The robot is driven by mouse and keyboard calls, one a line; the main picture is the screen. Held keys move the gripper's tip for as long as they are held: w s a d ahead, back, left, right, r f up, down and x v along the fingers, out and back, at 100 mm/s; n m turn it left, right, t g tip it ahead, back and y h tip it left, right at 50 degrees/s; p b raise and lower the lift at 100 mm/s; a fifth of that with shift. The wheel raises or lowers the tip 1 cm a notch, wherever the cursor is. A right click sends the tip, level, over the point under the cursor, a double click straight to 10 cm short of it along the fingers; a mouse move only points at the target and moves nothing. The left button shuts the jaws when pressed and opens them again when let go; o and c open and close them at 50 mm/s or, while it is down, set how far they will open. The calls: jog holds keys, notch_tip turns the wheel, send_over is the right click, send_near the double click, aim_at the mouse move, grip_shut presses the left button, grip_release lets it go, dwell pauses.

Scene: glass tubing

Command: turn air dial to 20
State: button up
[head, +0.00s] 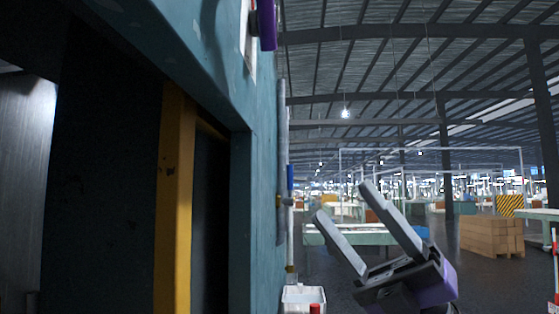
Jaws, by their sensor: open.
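A purple knob (266,24) sticks out from a pale plate on the teal machine wall (266,170) at the top, seen edge-on. I cannot tell whether it is the air dial, and no scale or number can be read. My gripper (344,203) is in the lower right, with two grey fingers spread apart and pointing up and left. It is empty. It is below and to the right of the purple knob, clear of the wall.
A grey vertical pipe (283,140) runs along the wall edge. A white box (303,297) with a red item stands at the bottom. A yellow post (174,200) stands in the dark opening at left. Benches and stacked cardboard boxes (491,235) are farther back, with open floor between.

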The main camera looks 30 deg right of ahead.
aim_at(253, 15)
jog(key=s+a+r+n+g+h+p, duration=0.1)
jog(key=a+r+n+h, duration=0.2)
jog(key=r, duration=0.7)
jog(key=s+r+n+g+h+p, duration=0.1)
jog(key=r+n+h, duration=0.2)
jog(key=r+n, duration=0.55)
jog(key=w+a+r+m+p, duration=0.2)
jog(key=w+a+r+p, duration=0.1)
jog(key=w+a+r, duration=0.1)
jog(key=shift+w+a+r+m, duration=0.25)
jog(key=shift+a+r+m, duration=0.1)
jog(key=shift+a+r, duration=0.45)
jog(key=shift+a+f, duration=0.1)
jog(key=shift+f, duration=0.05)
grip_shut()
